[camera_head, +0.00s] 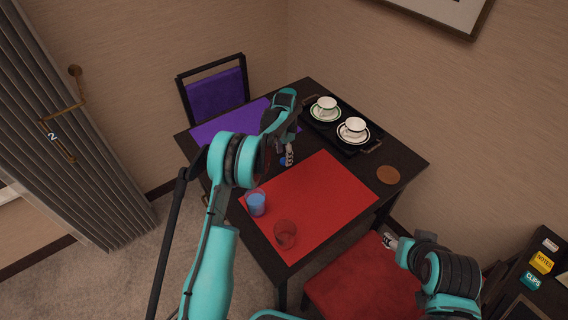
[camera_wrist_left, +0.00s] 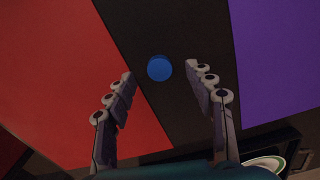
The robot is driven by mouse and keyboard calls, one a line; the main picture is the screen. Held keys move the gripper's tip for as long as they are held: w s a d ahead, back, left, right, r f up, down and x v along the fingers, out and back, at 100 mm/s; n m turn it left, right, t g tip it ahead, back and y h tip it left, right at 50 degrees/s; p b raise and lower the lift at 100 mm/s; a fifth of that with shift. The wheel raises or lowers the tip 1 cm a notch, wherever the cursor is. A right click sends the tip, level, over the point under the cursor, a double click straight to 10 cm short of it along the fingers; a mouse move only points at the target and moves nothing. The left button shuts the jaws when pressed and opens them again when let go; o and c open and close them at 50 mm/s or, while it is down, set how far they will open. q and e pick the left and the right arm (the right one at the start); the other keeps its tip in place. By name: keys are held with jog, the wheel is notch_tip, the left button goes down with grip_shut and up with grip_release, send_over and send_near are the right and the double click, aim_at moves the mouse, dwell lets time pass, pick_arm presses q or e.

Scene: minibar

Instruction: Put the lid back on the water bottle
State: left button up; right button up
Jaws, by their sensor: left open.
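A round blue lid (camera_wrist_left: 160,68) lies flat on the dark table strip between the red and purple mats. In the head view the lid (camera_head: 283,162) shows small beside my left fingertips. My left gripper (camera_head: 289,156) is open and empty above the table, its fingers spread on either side of the lid in the wrist view. A clear container with blue contents (camera_head: 256,204) stands upright on the red mat's left edge; I cannot tell if it is the water bottle. My right gripper (camera_head: 390,241) is low on the right, near the red chair; its opening is unclear.
An empty-looking clear glass (camera_head: 285,238) stands on the red mat (camera_head: 325,190). A black tray (camera_head: 315,121) with two cups on saucers is at the back. A round brown coaster (camera_head: 388,175) lies right. A purple mat (camera_head: 215,130) lies left, partly behind my arm.

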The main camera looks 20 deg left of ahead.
pick_arm(q)
notch_tip(320, 180, down, 2)
jog(key=shift+r, duration=0.1)
jog(key=c, duration=0.7)
jog(key=shift+c, duration=0.2)
jog(key=shift+r, duration=0.1)
notch_tip(320, 180, up, 4)
jog(key=shift+f+p, duration=0.1)
jog(key=shift+p, duration=0.7)
jog(key=s+d+r+p, duration=0.2)
jog(key=d+r, duration=0.5)
jog(key=d, duration=0.4)
jog(key=shift+s+d+p, duration=0.2)
jog(key=shift+s+p, duration=0.1)
jog(key=shift+p, duration=0.2)
